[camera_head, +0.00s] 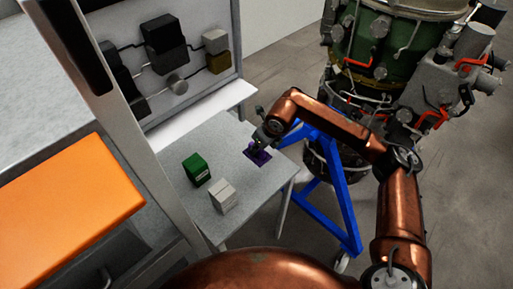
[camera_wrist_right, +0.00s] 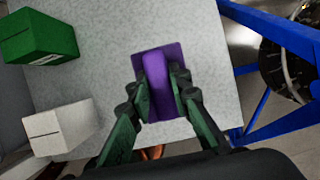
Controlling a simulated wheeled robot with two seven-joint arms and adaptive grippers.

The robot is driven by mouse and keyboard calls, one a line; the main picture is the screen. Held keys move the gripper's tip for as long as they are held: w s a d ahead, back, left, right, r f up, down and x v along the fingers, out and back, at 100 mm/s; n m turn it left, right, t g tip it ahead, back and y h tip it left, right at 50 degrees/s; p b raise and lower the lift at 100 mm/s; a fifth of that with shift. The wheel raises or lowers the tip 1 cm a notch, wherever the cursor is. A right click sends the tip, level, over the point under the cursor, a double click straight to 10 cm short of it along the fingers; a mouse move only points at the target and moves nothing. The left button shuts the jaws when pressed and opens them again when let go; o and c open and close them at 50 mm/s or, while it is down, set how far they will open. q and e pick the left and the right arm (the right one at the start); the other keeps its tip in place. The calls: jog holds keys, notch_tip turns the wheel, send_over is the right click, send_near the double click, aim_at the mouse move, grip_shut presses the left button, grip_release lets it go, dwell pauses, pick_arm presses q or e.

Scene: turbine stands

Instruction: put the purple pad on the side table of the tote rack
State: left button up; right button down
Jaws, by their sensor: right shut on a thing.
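The purple pad (camera_head: 257,157) is at the right part of the grey side table (camera_head: 230,140) in the head view. In the right wrist view the pad (camera_wrist_right: 158,85) has a flat base and a raised ridge. My right gripper (camera_wrist_right: 160,95) is shut on that ridge, one finger on each side. The pad's base looks to be on or just over the table top; I cannot tell if it touches. In the head view my right gripper (camera_head: 260,146) covers part of the pad. My left gripper is not in view.
A green box (camera_head: 196,169) and a white box (camera_head: 222,196) stand on the side table, left of the pad. A blue stand (camera_head: 340,195) with a green turbine (camera_head: 385,45) is close on the right. A rack post (camera_head: 130,120) and orange surface (camera_head: 65,215) are left.

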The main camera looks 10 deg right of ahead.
aim_at(262, 156)
jog(key=shift+f, duration=0.65)
notch_tip(262, 156, down, 6)
jog(key=b, duration=0.3)
jog(key=shift+f+b, duration=0.1)
jog(key=shift+b, duration=0.25)
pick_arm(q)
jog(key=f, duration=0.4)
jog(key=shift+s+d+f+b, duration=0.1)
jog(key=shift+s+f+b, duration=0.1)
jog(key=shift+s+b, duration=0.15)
pick_arm(e)
jog(key=shift+f, duration=0.4)
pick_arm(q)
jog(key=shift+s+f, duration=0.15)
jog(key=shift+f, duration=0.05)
pick_arm(e)
jog(key=shift+f, duration=0.3)
jog(key=c, duration=1.7)
grip_release()
jog(key=shift+o, duration=0.8)
jog(key=shift+r, duration=0.1)
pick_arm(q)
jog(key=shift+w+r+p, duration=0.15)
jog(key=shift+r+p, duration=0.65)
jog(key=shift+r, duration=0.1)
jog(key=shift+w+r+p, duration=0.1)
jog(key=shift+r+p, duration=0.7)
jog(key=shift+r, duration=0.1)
pick_arm(e)
jog(key=shift+v, duration=3.4)
